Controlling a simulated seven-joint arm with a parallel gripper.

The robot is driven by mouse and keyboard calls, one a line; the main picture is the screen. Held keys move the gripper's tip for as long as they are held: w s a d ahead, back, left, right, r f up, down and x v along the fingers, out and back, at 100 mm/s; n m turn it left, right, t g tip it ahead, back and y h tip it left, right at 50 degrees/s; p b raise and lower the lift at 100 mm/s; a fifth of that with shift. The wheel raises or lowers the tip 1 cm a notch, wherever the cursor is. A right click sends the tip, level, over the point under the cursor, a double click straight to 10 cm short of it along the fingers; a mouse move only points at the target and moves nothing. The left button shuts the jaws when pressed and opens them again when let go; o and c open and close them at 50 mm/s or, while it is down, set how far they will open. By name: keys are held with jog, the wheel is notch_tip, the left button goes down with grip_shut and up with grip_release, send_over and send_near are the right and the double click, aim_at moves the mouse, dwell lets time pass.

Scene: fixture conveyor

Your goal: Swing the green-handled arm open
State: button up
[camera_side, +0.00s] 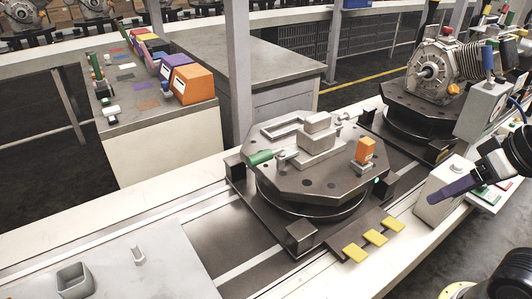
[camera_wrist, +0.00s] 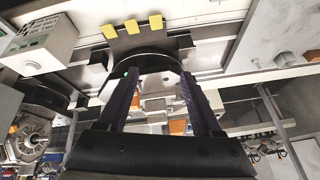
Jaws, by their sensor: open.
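The green handle (camera_side: 258,158) lies low at the left edge of the dark eight-sided fixture plate (camera_side: 325,185). It points toward a small metal fitting beside a stepped grey block (camera_side: 318,135); how the arm joins there is too small to tell. I cannot make out the green handle in the wrist view. My gripper (camera_side: 442,194) is at the right in the side view, well apart from the handle and right of the plate. In the wrist view, my gripper (camera_wrist: 158,82) has its two purple fingers spread, with nothing held between them. The fingers partly cover the fixture there.
An orange block (camera_side: 366,150) stands on the plate's right side. Three yellow tabs (camera_side: 365,245) project at the front. A grey control box (camera_side: 438,195) sits near my gripper. A motor (camera_side: 440,68) stands on another fixture behind. Colored bins (camera_side: 192,83) are far left.

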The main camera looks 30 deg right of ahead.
jog(key=w+a+r+m+y, duration=0.1)
jog(key=w+a+r+m, duration=0.2)
jog(key=w+r+m, duration=0.5)
jog(key=w+a+r+m+y, duration=0.1)
jog(key=w+r+m, duration=0.15)
jog(key=w, duration=0.35)
jog(key=w+a+r+m+y, duration=0.1)
jog(key=w+a+r+m, duration=0.15)
jog(key=w, duration=0.35)
jog(key=m+g+y, duration=0.1)
jog(key=m+g, duration=0.1)
jog(key=g, duration=0.1)
send_over(262, 154)
jog(key=s+d, duration=0.2)
jog(key=d, duration=0.3)
notch_tip(262, 154, down, 11)
jog(key=x, duration=1.3)
jog(key=shift+s+a+f, duration=0.15)
jog(key=shift+s+f, duration=0.05)
jog(key=shift+s, duration=0.2)
grip_shut()
jog(key=shift+r, duration=0.1)
